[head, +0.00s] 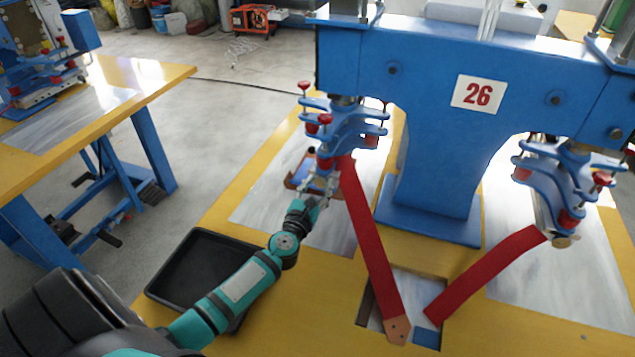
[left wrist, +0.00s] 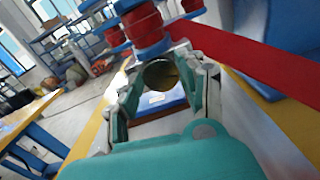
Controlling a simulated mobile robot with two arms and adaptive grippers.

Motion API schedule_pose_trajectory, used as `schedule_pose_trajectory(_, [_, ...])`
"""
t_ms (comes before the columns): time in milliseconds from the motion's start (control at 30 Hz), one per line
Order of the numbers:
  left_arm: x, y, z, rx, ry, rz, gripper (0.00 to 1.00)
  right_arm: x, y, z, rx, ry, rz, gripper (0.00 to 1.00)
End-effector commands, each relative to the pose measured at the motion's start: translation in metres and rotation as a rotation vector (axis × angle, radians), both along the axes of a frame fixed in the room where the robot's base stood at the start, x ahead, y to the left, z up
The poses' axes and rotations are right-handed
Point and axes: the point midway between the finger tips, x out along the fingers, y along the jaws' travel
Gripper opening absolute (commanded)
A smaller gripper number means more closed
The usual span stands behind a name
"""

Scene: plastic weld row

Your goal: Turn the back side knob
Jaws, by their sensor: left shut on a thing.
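A blue plastic welding machine (head: 440,90) marked 26 stands on a yellow table. Its left clamp head (head: 345,125) has red knobs (head: 304,86) and blue plates. My left gripper (head: 323,180) is just below this head, beside the red strip. The gripper hides this knob in the head view. A similar brass knob (head: 562,241) shows on the right clamp head (head: 570,185). My right gripper is not in view.
Red strips (head: 368,240) (head: 485,272) slope from both heads to an opening in the yellow table (head: 300,310). A black tray (head: 190,262) lies under my left arm. A small blue object (head: 302,172) is behind the gripper. Another workbench (head: 150,80) stands left.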

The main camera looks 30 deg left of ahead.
Motion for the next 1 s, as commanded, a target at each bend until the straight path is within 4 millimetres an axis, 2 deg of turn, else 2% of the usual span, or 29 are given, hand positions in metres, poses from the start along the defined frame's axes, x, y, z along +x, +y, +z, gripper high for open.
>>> schedule_pose_trajectory(300, [0.001, -0.001, 0.003, 0.291, 0.069, -0.001, 0.07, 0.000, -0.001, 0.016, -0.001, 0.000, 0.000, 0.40])
schedule_pose_trajectory(1000, [0.002, -0.004, 0.001, 0.937, 0.223, -0.002, 0.07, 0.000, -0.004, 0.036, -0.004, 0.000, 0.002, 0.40])
